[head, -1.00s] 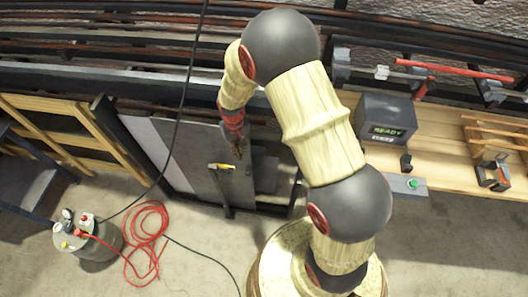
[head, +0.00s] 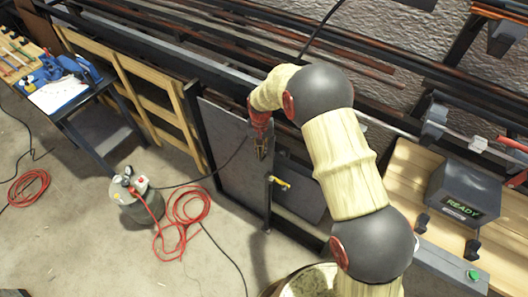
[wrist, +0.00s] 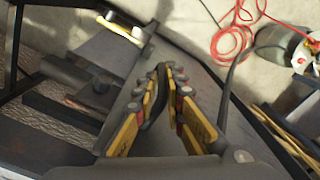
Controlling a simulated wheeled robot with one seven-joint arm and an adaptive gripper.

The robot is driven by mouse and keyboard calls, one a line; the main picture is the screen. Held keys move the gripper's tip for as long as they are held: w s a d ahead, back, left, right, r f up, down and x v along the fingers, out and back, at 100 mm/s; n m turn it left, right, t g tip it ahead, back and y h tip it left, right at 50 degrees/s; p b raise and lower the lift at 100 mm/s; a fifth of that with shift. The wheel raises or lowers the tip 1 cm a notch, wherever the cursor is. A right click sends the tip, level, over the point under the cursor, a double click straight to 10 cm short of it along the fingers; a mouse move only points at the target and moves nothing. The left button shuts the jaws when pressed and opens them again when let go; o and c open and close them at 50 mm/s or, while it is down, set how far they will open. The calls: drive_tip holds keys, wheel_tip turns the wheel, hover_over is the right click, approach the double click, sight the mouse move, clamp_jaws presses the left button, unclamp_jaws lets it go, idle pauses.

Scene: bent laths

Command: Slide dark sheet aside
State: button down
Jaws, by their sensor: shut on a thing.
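The dark sheet (head: 222,140) stands upright in the rack at the middle of the head view. The exact contact is partly hidden between the fingers. A yellow-handled latch (head: 281,182) is on a post just right of the sheet.
A canister (head: 137,200) and a coiled red hose (head: 187,215) lie on the floor left of the rack. A wooden frame (head: 155,100) stands to the left. A READY box (head: 463,190) sits on the bench at right. Another dark panel (head: 302,195) is right of the latch.

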drive_tip(key=c, duration=2)
unclamp_jaws()
drive_tip(key=shift+c, duration=0.2)
drive_tip(key=shift+o, duration=0.6)
wheel_tip(320, 180, up, 12)
